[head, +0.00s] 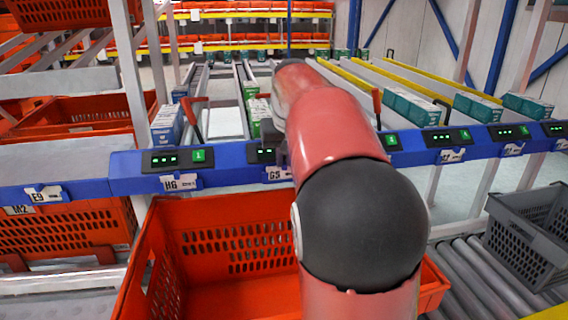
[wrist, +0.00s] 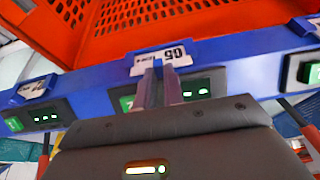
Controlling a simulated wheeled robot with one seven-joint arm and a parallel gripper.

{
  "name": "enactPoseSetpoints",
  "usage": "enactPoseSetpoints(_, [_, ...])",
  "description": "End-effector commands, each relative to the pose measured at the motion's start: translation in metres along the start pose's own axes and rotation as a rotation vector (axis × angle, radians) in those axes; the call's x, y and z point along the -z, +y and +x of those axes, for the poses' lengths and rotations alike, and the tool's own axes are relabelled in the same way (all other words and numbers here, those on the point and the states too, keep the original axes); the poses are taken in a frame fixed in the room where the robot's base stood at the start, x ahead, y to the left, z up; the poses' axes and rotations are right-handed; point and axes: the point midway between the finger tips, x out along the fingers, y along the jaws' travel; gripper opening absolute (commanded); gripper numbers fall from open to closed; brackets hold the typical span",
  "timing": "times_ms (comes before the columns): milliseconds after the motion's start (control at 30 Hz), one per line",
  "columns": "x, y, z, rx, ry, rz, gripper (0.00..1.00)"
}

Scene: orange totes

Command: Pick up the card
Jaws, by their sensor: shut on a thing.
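The white card (wrist: 160,54) marked "G5" is at the blue rail, upside down in the wrist view, just beyond my fingertips. My gripper (wrist: 159,72) has its two narrow fingers close together, shut on the card's edge. In the head view the card (head: 279,174) shows at the rail's front, left of my red and black arm. My arm hides most of the gripper there. I cannot tell whether the card still touches the rail.
A blue rail (head: 225,183) with green-lit displays and other white cards, such as H6 (head: 180,182), crosses the view. An orange tote (head: 225,220) stands below it. A grey crate (head: 535,232) is on rollers at the right. Cartons (head: 411,107) stand on lanes behind.

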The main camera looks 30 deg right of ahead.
Motion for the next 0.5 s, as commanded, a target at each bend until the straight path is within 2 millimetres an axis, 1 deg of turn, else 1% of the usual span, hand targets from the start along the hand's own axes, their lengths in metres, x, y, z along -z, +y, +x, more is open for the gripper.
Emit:
enactPoseSetpoints(167, [0.004,0.000,-0.010,0.000,0.000,0.000,0.00])
enactPoseSetpoints(267, [0.008,0.000,-0.019,0.000,0.000,0.001,0.00])
enactPoseSetpoints(500, [0.022,0.001,-0.052,0.000,0.000,0.001,0.00])
